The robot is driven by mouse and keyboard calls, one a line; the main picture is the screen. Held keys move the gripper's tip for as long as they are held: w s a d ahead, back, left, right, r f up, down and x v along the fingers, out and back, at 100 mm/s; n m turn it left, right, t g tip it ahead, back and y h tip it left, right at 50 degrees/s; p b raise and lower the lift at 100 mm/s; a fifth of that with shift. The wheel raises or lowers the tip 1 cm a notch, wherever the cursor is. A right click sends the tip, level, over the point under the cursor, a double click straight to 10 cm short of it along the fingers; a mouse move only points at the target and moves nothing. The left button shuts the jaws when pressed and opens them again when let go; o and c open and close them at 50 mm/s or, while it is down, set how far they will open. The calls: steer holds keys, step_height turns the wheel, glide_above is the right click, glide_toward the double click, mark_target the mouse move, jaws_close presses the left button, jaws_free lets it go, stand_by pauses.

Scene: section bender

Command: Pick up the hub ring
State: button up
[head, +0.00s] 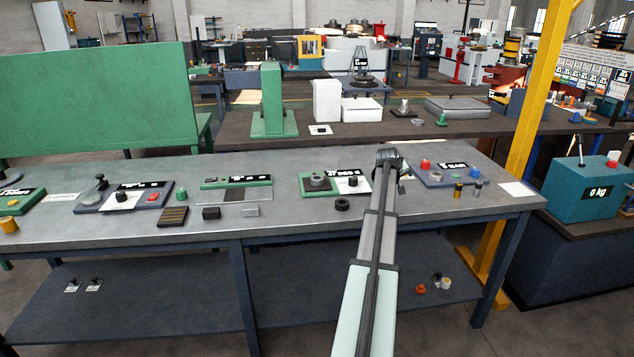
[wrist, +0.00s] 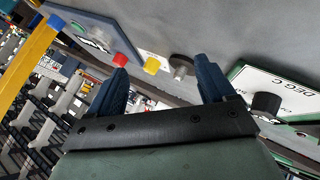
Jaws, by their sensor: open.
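A small dark ring (head: 342,203) lies flat on the grey workbench, in front of a green plate. A grey round ring-like part (head: 318,181) sits on that green plate (head: 308,190). No label shows which of them is the hub ring. My gripper (head: 388,157) is over the bench, to the right of both, partly hidden by my own arm. In the wrist view, my gripper (wrist: 162,85) has its two dark blue fingers spread with nothing held between them. I cannot make out either ring clearly in that view.
A white card with a black knob (head: 353,181) is right of the grey part. A blue-grey panel (head: 440,175) with a red knob (head: 425,164) is to the right. Yellow (head: 458,190) and grey (head: 477,188) pieces stand by its front.

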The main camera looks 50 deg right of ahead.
steer(key=w+a+r+t+y, duration=0.1)
steer(key=w+a+r+y, duration=0.1)
steer(key=w, duration=0.4)
steer(key=w+a+r+t+y, duration=0.1)
steer(key=w+a+r, duration=0.1)
steer(key=w, duration=0.5)
steer(key=n+t+y, duration=0.2)
steer(key=n+y, duration=0.1)
steer(key=y, duration=0.2)
glide_toward(318, 176)
steer(key=x, duration=0.2)
steer(key=a+x, duration=0.1)
steer(key=x, duration=0.5)
steer(key=shift+s+a+f, duration=0.1)
steer(key=shift+a+f, duration=0.1)
steer(key=shift+f, duration=0.1)
steer(key=shift+c, duration=0.3)
